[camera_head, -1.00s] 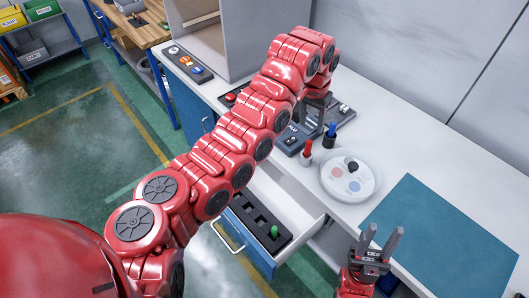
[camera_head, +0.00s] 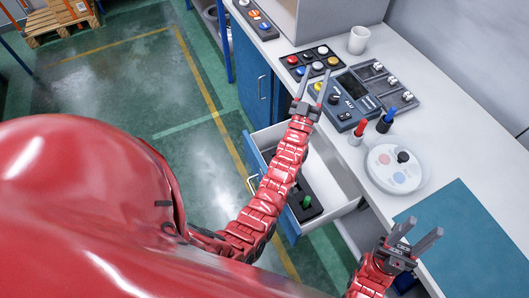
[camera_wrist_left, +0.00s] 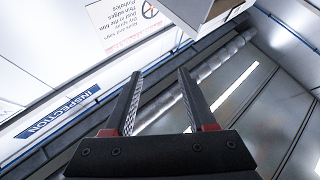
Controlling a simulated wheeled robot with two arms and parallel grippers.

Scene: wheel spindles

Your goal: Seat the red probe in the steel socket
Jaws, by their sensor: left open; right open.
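The red probe (camera_head: 359,130) stands upright on the bench top, with a pale base at its foot; I cannot tell if that base is the steel socket. A blue probe (camera_head: 386,122) stands beside it in a dark base. My left gripper (camera_head: 311,92) is open and empty, pointing up near the bench's front edge, left of the red probe and apart from it. In the left wrist view its two fingers (camera_wrist_left: 158,95) are spread with nothing between them. My right gripper (camera_head: 422,231) is open and empty near the teal mat.
A dark meter (camera_head: 345,117) and a button panel (camera_head: 312,62) lie behind the probes. A round white dish (camera_head: 396,180) stands at their right, a white mug (camera_head: 358,40) at the back. An open drawer (camera_head: 340,204) juts out with a green-topped piece (camera_head: 307,201). The teal mat (camera_head: 465,245) is clear.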

